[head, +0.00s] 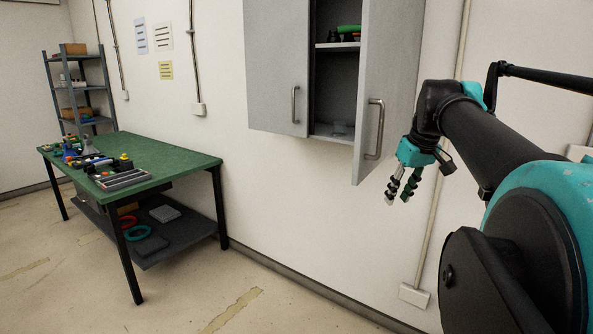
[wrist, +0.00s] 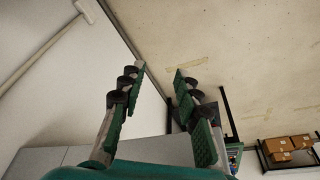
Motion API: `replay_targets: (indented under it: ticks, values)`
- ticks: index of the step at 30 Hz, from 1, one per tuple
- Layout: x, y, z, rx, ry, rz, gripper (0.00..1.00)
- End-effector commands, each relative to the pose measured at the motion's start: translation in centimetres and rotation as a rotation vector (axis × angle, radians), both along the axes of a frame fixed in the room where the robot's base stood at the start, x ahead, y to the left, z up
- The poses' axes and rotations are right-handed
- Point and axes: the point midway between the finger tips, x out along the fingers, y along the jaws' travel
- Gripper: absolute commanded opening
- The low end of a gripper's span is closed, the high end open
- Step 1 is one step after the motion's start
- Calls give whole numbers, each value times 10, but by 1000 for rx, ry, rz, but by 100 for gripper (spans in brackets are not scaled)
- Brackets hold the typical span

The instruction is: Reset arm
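My arm reaches in from the right of the head view, with my gripper (head: 398,195) pointing down beside the open right door of the grey wall cabinet. In the wrist view, my gripper (wrist: 160,76) has its two fingers apart with nothing between them. The fingers have green inner pads.
The grey wall cabinet (head: 276,68) has its right door (head: 390,75) swung open, close to my gripper. A green-topped table (head: 172,157) with several small items stands at left. A shelf rack (head: 80,92) stands in the far corner. The floor (head: 210,285) in front is clear.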

Motion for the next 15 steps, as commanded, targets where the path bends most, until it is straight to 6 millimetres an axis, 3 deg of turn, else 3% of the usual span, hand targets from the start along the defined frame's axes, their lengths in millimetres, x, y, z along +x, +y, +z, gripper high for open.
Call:
replay_targets:
  ticks: [1,8,15]
  values:
    - [3,5,-27,-3,0,-17,32]
    - [0,28,-136,-10,-8,-125,32]
    - [-37,53,-238,-9,-30,-233,32]
